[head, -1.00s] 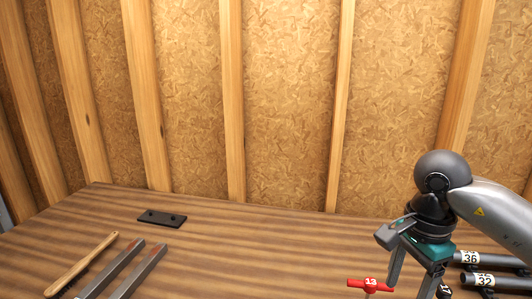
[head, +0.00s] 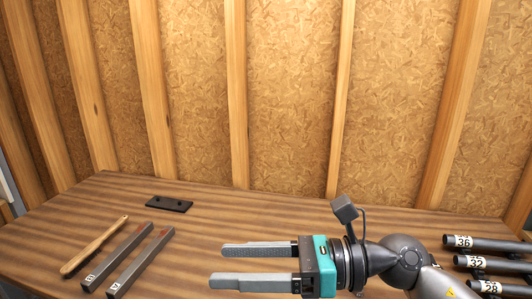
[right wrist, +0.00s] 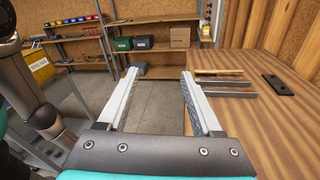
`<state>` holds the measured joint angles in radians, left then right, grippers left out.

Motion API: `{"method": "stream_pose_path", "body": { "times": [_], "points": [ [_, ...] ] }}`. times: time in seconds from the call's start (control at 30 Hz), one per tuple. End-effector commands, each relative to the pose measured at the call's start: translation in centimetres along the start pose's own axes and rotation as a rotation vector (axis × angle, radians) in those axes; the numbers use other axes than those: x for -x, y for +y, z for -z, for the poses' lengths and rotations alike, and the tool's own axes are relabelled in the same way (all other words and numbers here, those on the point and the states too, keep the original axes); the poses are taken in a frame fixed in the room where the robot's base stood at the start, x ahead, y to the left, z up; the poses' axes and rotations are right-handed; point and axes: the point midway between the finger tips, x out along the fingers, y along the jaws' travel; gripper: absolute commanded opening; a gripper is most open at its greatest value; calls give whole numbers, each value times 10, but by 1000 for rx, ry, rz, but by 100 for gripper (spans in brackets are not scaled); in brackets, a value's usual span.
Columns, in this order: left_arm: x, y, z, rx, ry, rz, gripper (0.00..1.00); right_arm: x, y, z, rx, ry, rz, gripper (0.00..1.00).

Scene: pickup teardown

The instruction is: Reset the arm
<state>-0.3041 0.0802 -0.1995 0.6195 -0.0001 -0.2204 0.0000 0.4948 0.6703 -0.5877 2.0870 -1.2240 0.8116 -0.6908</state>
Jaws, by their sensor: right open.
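My right gripper (head: 222,265) reaches over the workbench (head: 290,218) in the head view, its two grey fingers pointing left. It is open and nothing shows between the fingers. In the right wrist view, the fingers (right wrist: 158,75) stand apart, with the floor and the bench's edge beyond them. My left gripper is in neither view.
On the bench lie a black plate (head: 169,204), a wooden-handled brush (head: 95,246) and two grey bars (head: 117,256) (head: 140,262). Numbered black tubes (head: 490,262) lie at the right. Shelves with bins (right wrist: 123,44) stand beyond the floor. The bench's back middle is clear.

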Motion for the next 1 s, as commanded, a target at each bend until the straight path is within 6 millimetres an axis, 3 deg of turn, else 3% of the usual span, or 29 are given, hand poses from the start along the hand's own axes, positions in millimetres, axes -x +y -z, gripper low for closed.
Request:
{"method": "stream_pose_path", "body": {
  "times": [0.1,0.23,0.33,0.47,0.57,0.77,0.87,1.0],
  "points": [
    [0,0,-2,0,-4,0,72,0,-2,-35,-203,-268,42,67],
    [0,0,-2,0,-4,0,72,18,-19,-65,-449,-550,105,67],
    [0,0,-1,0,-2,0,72,40,-38,-74,-652,-756,163,67],
    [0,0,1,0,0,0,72,76,-68,-64,-929,-1010,253,67],
    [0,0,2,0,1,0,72,106,-89,-41,-1148,-1195,336,67],
    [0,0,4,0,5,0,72,157,-110,44,-1589,-1536,541,67],
    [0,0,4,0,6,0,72,176,-104,99,-1809,-1690,671,67],
    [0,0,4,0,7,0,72,191,-76,178,-2103,-1879,885,67]
  ]
}}
